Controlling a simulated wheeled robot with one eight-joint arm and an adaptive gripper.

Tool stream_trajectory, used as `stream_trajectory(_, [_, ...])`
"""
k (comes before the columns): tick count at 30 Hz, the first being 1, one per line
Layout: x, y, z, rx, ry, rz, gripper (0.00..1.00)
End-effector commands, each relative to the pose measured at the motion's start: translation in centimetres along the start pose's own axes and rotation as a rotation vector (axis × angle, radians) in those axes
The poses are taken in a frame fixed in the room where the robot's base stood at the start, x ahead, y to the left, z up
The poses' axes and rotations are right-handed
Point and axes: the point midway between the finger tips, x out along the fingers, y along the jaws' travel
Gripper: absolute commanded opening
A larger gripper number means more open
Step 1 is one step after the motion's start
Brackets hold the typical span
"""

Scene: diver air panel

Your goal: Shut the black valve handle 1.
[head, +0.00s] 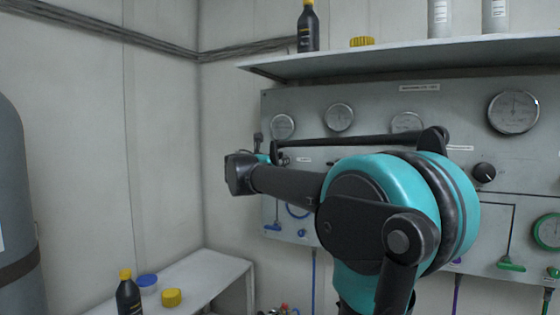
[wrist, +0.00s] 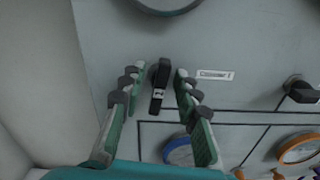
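The black valve handle 1 (wrist: 158,88) shows in the wrist view on the grey panel, left of a small white label that seems to read "Cylinder 1". It points roughly up and down in the picture, slightly tilted. My gripper (wrist: 160,75) is open, with one green finger on each side of the handle. A gap shows between the handle and each finger, so I see no grip on it. In the head view my arm reaches to the panel's left end, and the handle cannot be made out clearly there.
Another black knob (wrist: 300,92) is to the right in the wrist view. A blue-rimmed gauge (wrist: 180,152) is below. In the head view, several gauges line the panel (head: 375,98), under a shelf (head: 420,57) with bottles. A low bench (head: 205,275) stands at lower left.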

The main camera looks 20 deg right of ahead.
Motion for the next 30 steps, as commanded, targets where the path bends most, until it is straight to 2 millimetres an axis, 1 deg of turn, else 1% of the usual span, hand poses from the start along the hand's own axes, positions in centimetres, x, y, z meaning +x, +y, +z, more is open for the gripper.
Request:
stream_trajectory(8, [0.16, 0.0, -0.01, 0.0, 0.0, 0.0, 0.31])
stream_trajectory(11, [0.15, 0.0, -0.01, 0.0, 0.0, 0.0, 0.21])
stream_trajectory(16, [0.14, -0.01, -0.01, 0.0, 0.0, 0.0, 0.0])
stream_trajectory(25, [0.14, -0.02, -0.01, 0.005, 0.0, 0.0, 0.0])
stream_trajectory(30, [0.13, -0.05, -0.01, 0.043, 0.0, 0.0, 0.0])
